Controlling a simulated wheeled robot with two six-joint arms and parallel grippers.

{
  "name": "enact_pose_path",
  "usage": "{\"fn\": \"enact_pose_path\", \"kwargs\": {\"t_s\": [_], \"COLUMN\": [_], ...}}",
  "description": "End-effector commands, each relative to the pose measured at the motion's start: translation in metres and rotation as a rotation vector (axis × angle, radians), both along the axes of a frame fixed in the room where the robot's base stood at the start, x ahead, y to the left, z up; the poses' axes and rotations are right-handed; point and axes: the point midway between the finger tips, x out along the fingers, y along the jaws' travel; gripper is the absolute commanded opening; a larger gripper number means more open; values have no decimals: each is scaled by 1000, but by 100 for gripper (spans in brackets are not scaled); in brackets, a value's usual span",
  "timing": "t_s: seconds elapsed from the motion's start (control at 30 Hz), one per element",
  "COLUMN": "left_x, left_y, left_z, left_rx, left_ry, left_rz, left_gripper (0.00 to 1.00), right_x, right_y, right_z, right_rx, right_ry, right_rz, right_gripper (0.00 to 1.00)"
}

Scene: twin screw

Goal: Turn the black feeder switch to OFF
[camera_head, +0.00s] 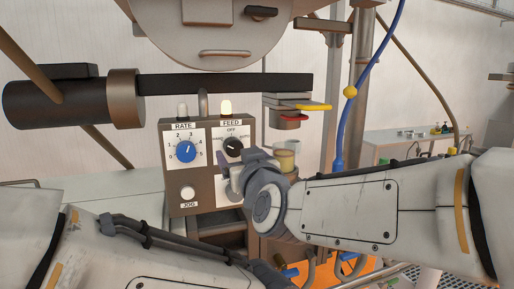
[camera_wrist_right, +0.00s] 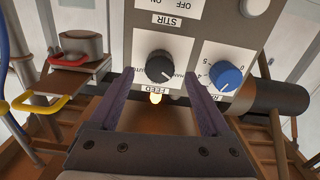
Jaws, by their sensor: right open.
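The black FEED switch (camera_head: 233,144) is on the upper right of a brown control box (camera_head: 207,192). The switch (camera_wrist_right: 160,66) also shows upside down in the right wrist view. My right gripper (camera_wrist_right: 160,77) is open, its purple fingers on either side of the switch in that view, with nothing between them. In the head view my right gripper (camera_head: 224,178) is in front of the box, just below the switch. My left gripper is hard to make out at the bottom edge.
A blue RATE knob (camera_head: 185,151) is left of the switch, with a JOG button (camera_head: 188,193) below. A lit lamp (camera_head: 226,107) stands above FEED. A yellow handle (camera_head: 314,107) and blue hose (camera_head: 341,140) are to the right.

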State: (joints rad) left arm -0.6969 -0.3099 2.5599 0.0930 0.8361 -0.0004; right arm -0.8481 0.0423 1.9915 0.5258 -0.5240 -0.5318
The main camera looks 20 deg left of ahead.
Motion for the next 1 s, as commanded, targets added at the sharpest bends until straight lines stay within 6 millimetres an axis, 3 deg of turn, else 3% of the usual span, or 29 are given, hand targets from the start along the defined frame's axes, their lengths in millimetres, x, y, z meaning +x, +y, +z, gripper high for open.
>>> {"fn": "enact_pose_path", "kwargs": {"t_s": [0.2,0.53,0.73,0.77,1.0], "left_x": [0,0,0,0,0], "left_y": [0,0,0,0,0], "left_z": [8,8,8,8,5], "left_rx": [0,0,0,0,0], "left_ry": [0,0,0,0,0], "left_rz": [0,0,0,0,0], "left_gripper": [0,0,0,0,0], "right_x": [19,22,22,22,22], "right_y": [13,15,15,15,14], "right_z": [1,0,0,0,-1], "right_rx": [0,1,1,1,17], "right_ry": [1,1,1,1,11], "right_rz": [-1,0,0,0,0], "right_gripper": [82,82,5,0,0]}}
